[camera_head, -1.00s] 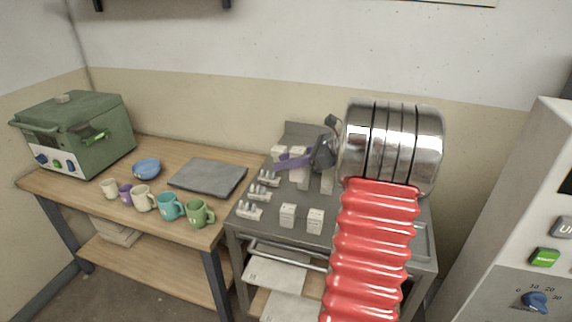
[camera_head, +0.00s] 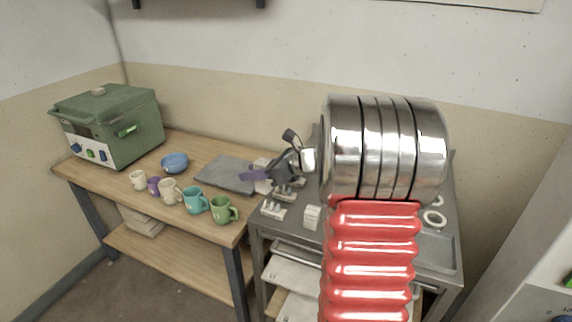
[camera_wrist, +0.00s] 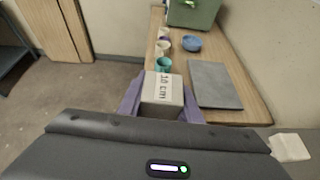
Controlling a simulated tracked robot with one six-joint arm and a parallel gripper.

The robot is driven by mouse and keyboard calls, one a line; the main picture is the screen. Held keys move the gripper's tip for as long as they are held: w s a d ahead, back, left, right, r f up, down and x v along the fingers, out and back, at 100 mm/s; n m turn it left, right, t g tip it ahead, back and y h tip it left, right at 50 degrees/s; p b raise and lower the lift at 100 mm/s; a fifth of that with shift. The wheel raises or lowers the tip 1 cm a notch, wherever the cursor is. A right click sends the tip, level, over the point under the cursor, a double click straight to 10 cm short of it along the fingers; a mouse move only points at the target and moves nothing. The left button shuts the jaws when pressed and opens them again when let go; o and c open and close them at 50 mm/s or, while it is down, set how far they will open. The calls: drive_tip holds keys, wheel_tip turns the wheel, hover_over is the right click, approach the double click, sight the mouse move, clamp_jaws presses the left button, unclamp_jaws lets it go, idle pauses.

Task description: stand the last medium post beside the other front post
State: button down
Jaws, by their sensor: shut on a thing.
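My gripper (camera_wrist: 160,100) is shut on a pale block-shaped post (camera_wrist: 162,90), marked "10 cm", between its purple fingers in the wrist view. In the head view my gripper (camera_head: 258,174) is above the left edge of the grey cart (camera_head: 256,226), close to the workbench. The held post is partly hidden by the fingers there. One white post (camera_head: 312,217) stands near the cart's front edge. My arm hides much of the cart top, and other posts there cannot be told.
A flat grey slab (camera_head: 228,174) lies on the wooden workbench (camera_head: 190,150). Several mugs, including a green one (camera_head: 222,210), line its front edge. A blue bowl (camera_head: 174,162) and a green kiln (camera_head: 112,125) are farther left. Small pronged pieces (camera_head: 272,211) and white rings (camera_head: 434,218) lie on the cart.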

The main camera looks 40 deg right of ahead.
drive_tip(key=a+f, duration=0.4)
drive_tip(key=a, duration=0.4)
drive_tip(key=s+a+f+m+h, duration=0.1)
drive_tip(key=a+f, duration=0.4)
drive_tip(key=a, duration=0.4)
drive_tip(key=shift+s+a+t, duration=0.3)
